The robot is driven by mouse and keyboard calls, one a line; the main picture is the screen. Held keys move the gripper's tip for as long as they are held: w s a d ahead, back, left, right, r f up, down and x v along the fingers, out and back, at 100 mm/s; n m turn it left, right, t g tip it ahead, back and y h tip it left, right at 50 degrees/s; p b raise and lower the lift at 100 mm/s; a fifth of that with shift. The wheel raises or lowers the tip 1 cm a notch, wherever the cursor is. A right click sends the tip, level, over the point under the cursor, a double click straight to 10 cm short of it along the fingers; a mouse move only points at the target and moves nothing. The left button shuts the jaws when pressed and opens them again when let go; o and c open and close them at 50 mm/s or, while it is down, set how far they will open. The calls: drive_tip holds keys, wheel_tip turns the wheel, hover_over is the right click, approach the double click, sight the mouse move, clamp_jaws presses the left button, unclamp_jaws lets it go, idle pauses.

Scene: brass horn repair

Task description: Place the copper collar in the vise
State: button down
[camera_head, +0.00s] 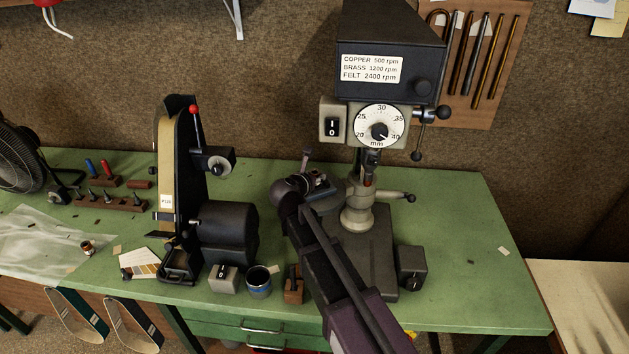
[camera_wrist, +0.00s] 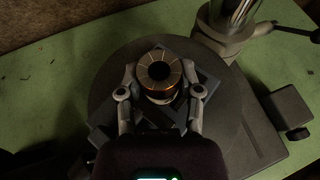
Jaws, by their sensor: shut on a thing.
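The copper collar (camera_wrist: 160,76) is a short ring with a dark round hole, a segmented pale top face and a coppery side. In the wrist view it sits between the two fingers of my gripper (camera_wrist: 160,92), which is shut on it from left and right. Below it are the dark, angular plates of the vise (camera_wrist: 203,62), on a round dark table. I cannot tell whether the collar touches the vise. In the head view my arm reaches to the left of the drill press column, and the arm hides the collar.
The drill press (camera_head: 390,60) stands behind and right, with its column (camera_head: 358,214) close to my gripper. A belt sander (camera_head: 222,232) stands to the left. The bench's right end is mostly clear.

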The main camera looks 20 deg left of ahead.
drive_tip(key=shift+f, duration=0.15)
drive_tip(key=shift+c, duration=1.3)
unclamp_jaws()
drive_tip(key=shift+r, duration=0.25)
drive_tip(key=shift+s+r, duration=0.1)
drive_tip(key=shift+s, duration=0.2)
drive_tip(key=p+v, duration=0.4)
drive_tip(key=v, duration=0.7)
drive_tip(key=shift+s+p, duration=0.2)
drive_tip(key=shift+p, duration=0.15)
